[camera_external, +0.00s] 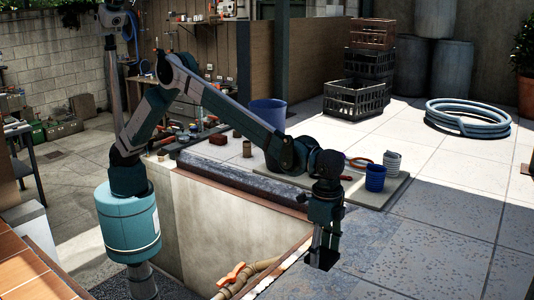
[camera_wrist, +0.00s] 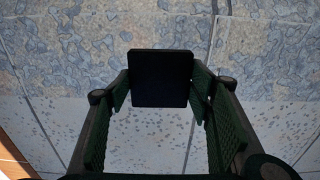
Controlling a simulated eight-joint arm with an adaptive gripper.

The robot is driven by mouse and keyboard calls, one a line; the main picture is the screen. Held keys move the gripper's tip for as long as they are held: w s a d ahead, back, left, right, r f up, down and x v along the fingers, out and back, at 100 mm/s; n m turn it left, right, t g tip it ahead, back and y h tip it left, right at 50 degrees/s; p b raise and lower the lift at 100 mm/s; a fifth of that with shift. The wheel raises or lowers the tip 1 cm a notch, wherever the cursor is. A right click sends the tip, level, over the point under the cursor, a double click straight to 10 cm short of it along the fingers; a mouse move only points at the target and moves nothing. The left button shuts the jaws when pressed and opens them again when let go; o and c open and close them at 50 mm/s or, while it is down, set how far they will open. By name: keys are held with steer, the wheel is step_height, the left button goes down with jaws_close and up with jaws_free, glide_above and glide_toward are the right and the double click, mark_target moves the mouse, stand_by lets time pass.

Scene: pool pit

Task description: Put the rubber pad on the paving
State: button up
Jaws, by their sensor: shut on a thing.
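The rubber pad (camera_wrist: 160,78) is a dark, flat square between my fingertips in the wrist view. It also shows as a black shape (camera_external: 322,259) at the lower end of my gripper in the external view. My gripper (camera_external: 324,244) points down and is shut on the pad, with a green-lined finger (camera_wrist: 160,92) at each side of it. The paving (camera_external: 440,255) is grey mottled slabs with pale joints, and it fills the background of the wrist view. The pad appears above the paving near the pit edge. The gap between them is hard to judge.
The open pit (camera_external: 215,225) lies left of my gripper, with an orange-handled pipe (camera_external: 235,274) inside. A board (camera_external: 372,193) behind my gripper carries a blue cup (camera_external: 375,178), a pale ribbed cup (camera_external: 392,163) and tools. A coiled hose (camera_external: 467,118) lies farther back. Paving at the right front is clear.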

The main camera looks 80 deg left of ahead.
glide_above(320, 284)
steer(key=shift+d+f, duration=0.1)
steer(key=shift+f, duration=2.75)
steer(key=shift+f+p, duration=0.3)
steer(key=shift+f, duration=1.55)
steer(key=shift+f, duration=0.2)
steer(key=o, duration=1)
steer(key=shift+r, duration=0.15)
step_height(320, 284, up, 12)
steer(key=shift+r+b, duration=0.1)
steer(key=shift+b, duration=0.2)
